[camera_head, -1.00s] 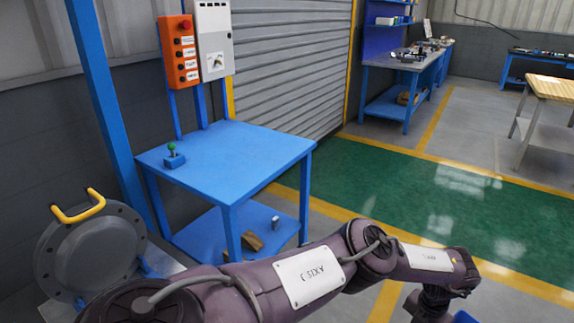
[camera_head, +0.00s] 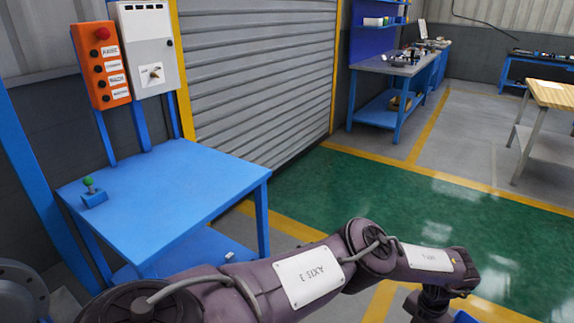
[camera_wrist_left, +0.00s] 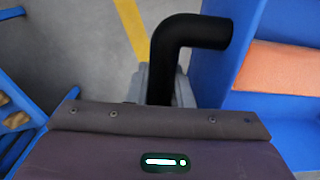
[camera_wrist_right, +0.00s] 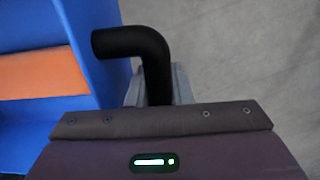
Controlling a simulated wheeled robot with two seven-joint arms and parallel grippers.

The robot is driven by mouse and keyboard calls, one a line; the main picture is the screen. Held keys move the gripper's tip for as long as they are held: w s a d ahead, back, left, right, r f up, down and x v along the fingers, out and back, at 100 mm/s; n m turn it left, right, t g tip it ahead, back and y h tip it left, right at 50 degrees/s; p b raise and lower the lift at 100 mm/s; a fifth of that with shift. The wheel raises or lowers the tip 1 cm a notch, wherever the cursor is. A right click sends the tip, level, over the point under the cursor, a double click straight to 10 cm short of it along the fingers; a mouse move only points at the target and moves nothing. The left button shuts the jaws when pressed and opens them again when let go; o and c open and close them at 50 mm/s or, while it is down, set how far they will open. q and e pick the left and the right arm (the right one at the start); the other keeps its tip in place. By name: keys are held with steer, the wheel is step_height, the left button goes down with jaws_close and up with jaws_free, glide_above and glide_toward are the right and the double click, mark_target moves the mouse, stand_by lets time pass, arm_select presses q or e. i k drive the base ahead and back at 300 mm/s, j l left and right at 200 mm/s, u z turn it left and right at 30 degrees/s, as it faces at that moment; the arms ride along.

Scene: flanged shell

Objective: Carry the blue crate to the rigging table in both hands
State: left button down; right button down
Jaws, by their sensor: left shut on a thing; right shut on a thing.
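The blue crate (camera_wrist_left: 212,82) shows at the right of the left wrist view, with an orange thing (camera_wrist_left: 275,68) inside it. It also shows at the left of the right wrist view (camera_wrist_right: 85,28). My left gripper (camera_wrist_left: 163,88) is shut on a black bent handle (camera_wrist_left: 190,32) at the crate's side. My right gripper (camera_wrist_right: 155,86) is shut on a matching black handle (camera_wrist_right: 135,42). In the head view only a blue sliver (camera_head: 464,317) shows at the bottom edge, below my arm. No label tells which table is the rigging table.
A blue table (camera_head: 170,195) with a green-knobbed box (camera_head: 93,194) stands close at the left, below an orange button panel (camera_head: 101,65). A wooden-topped table (camera_head: 553,94) is at the right. Green floor (camera_head: 400,195) between them is clear.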

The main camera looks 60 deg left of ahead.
mark_target(177, 188)
steer(key=i+u, duration=0.1)
steer(key=i, duration=1)
steer(key=i+l, duration=0.2)
steer(key=i, duration=0.85)
steer(key=u, duration=3.55)
steer(key=l, duration=0.05)
